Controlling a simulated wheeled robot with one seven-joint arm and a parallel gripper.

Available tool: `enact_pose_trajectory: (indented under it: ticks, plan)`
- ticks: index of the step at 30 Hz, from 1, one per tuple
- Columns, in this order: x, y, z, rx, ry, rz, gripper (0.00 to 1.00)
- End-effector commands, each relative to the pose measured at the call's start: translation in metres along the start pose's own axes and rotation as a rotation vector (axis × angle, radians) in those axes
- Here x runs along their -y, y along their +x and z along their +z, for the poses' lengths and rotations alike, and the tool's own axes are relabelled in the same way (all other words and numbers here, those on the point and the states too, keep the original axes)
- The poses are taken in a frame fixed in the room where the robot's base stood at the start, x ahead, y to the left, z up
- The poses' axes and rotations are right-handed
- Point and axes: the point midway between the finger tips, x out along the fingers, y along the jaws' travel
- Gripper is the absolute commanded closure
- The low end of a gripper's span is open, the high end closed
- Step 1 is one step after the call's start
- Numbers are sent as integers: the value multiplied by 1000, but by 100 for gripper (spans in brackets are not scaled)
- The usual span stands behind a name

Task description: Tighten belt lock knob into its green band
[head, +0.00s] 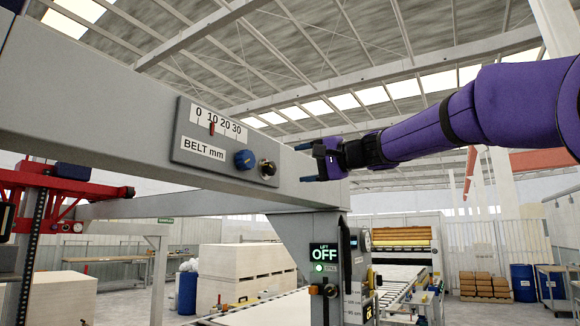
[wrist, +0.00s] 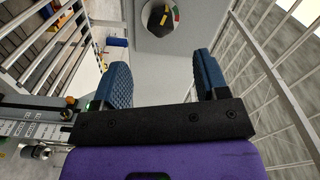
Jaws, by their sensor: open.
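The BELT mm panel (head: 222,143) is on the grey beam in the head view. Its red pointer is near 10. A blue knob (head: 245,159) and a smaller dark, metal-rimmed knob (head: 267,169) stand at its right; no green band shows there at this size. My gripper (head: 318,161) is open and empty, right of the panel near the beam's end, its fingers pointing left. In the wrist view, a black knob (wrist: 161,20) on a round grey plate with red, yellow and green marks lies beyond my open fingers (wrist: 158,83), apart from them. I cannot match it surely to the head view.
The grey beam (head: 95,100) fills the upper left. A red gantry part (head: 60,180) is at left, a roller conveyor (head: 405,295) below.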

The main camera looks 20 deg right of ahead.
Motion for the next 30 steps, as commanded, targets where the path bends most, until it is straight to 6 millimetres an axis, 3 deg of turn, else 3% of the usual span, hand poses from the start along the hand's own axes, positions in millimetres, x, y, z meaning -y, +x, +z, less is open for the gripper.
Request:
enact_pose_trajectory:
  ticks: [6,19,23,30]
  plan:
    - [0,-17,0,0,0,0,33]
    - [0,-18,0,0,-29,0,33]
    - [1,-18,0,0,-173,0,33]
    - [2,-17,-1,0,-656,-1,33]
